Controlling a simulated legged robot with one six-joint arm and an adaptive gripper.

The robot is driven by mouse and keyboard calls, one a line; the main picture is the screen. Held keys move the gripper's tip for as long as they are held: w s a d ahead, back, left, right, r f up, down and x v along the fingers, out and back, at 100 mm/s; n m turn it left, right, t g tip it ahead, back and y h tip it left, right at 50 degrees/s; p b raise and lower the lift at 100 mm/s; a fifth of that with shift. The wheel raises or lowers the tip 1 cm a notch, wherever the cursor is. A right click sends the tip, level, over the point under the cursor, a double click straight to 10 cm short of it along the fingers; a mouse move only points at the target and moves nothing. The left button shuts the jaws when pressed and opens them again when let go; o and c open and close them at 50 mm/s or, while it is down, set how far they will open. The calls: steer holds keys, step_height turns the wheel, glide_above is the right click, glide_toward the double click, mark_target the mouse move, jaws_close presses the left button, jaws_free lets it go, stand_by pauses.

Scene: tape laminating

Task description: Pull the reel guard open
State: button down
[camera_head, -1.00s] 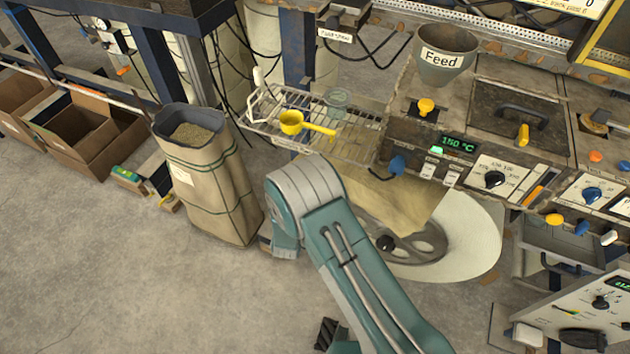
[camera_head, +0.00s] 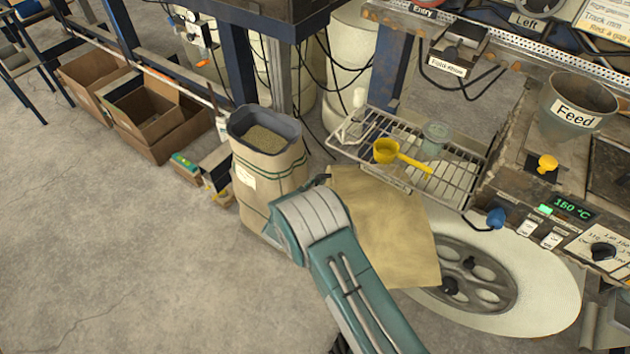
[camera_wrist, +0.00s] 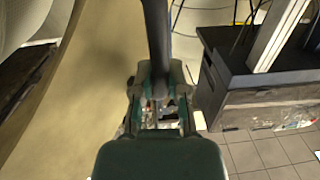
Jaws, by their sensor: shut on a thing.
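The reel guard (camera_head: 385,225) is a tan, slightly curved panel below the wire rack, standing out to the left of the reel. The large pale reel (camera_head: 545,305) with its grey spoked hub shows to its right, partly uncovered. My gripper (camera_wrist: 157,105) is shut on a dark upright bar (camera_wrist: 157,45), which appears to be the guard's handle. The guard's tan face (camera_wrist: 95,85) fills the left of the wrist view, beside the bar. In the head view my arm hides the gripper tips.
A sack of pellets (camera_head: 268,165) stands close behind my arm. The wire rack (camera_head: 455,165) with a yellow scoop (camera_head: 388,151) is above the guard. Cardboard boxes (camera_head: 150,120) lie at far left. The floor in the left foreground is clear.

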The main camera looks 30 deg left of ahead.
steer(key=shift+w, duration=0.1)
steer(key=shift+a, duration=0.25)
steer(key=c, duration=0.6)
jaws_free()
steer(key=shift+c, duration=0.2)
steer(key=shift+d, duration=0.1)
steer(key=s, duration=1.1)
steer(key=shift+s, duration=0.4)
